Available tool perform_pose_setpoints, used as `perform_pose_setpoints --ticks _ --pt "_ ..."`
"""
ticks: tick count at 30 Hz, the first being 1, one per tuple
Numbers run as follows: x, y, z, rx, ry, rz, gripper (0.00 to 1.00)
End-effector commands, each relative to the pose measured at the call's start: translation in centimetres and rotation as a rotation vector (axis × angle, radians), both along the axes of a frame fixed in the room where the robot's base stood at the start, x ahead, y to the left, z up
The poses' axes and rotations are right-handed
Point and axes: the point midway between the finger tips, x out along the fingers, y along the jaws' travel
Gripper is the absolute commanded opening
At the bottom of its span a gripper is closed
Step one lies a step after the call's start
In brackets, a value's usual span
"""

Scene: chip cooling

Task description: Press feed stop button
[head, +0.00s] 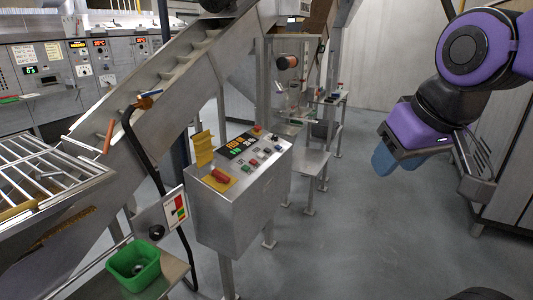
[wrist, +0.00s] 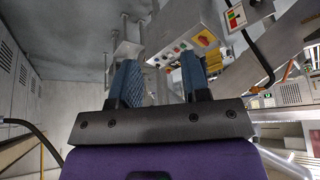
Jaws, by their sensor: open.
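A grey metal control box (head: 238,215) stands on legs in the middle of the head view. Its sloped top carries a lit display (head: 238,146), several small coloured buttons (head: 262,151), a red knob on yellow (head: 257,129) and a red handle (head: 219,175) on a yellow plate. The labels are too small to read, so I cannot tell which button is feed stop. My gripper (head: 383,160), with blue fingers, is open and empty, well right of the box and touching nothing. In the wrist view, the box (wrist: 199,18) shows inverted beyond the open gripper (wrist: 160,75).
An inclined conveyor (head: 165,85) rises behind the box. Another stand with buttons (head: 330,97) is farther back. Open grey floor (head: 340,240) lies between box and arm.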

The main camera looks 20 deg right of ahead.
Motion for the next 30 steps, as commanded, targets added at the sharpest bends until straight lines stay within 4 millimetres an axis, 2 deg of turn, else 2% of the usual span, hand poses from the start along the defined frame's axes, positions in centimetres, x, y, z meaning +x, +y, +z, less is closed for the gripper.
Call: perform_pose_setpoints --ticks 10,11,16,30 --pt "0.0 0.0 0.0 0.0 0.0 0.0 0.43" --pt "0.0 0.0 0.0 0.0 0.0 0.0 0.4" --pt "0.0 0.0 0.0 0.0 0.0 0.0 0.01" --pt "0.0 0.0 0.0 0.0 0.0 0.0 0.0"
